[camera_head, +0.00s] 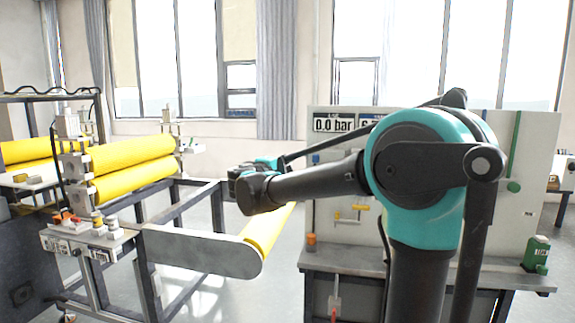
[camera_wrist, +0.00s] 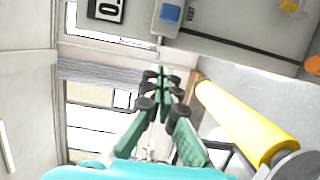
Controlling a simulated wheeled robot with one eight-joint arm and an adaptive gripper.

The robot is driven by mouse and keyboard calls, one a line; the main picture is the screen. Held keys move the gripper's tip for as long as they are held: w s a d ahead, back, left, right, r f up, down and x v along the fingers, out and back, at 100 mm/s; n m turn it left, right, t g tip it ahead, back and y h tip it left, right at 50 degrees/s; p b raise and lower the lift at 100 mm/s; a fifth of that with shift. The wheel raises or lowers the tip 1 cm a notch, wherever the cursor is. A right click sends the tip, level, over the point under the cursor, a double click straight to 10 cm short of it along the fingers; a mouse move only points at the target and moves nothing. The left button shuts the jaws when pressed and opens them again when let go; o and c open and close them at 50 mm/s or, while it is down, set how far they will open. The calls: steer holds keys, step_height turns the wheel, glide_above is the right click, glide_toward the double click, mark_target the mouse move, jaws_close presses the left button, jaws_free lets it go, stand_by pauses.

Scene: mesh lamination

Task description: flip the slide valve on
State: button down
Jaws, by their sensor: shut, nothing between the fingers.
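A blue part (camera_head: 315,159) sits near the left edge of the grey control panel (camera_head: 415,125); in the wrist view a blue block on a pale housing (camera_wrist: 170,14) shows at the top. Yellow handles (camera_head: 352,212) sit lower on the panel, and a yellow piece (camera_wrist: 290,5) shows at the wrist view's top right. I cannot tell for sure which of these is the slide valve. My gripper (camera_wrist: 163,88) has green fingers with dark tips; it is shut and empty, apart from the panel. In the head view my arm hides the fingers.
A display (camera_head: 333,125) on the panel reads 0.0 bar. Yellow rollers (camera_head: 135,155) stand at the left, and another yellow roller (camera_wrist: 235,115) lies beside my fingers in the wrist view. A grey rounded beam (camera_head: 200,252) reaches out below my arm. A green device (camera_head: 537,252) stands at the right.

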steer(key=w+d, duration=0.4)
steer(key=d, duration=0.3)
steer(key=shift+w+d, duration=0.25)
steer(key=shift+w, duration=0.05)
steer(key=s+d, duration=0.2)
steer(key=d, duration=0.4)
steer(key=shift+d, duration=0.15)
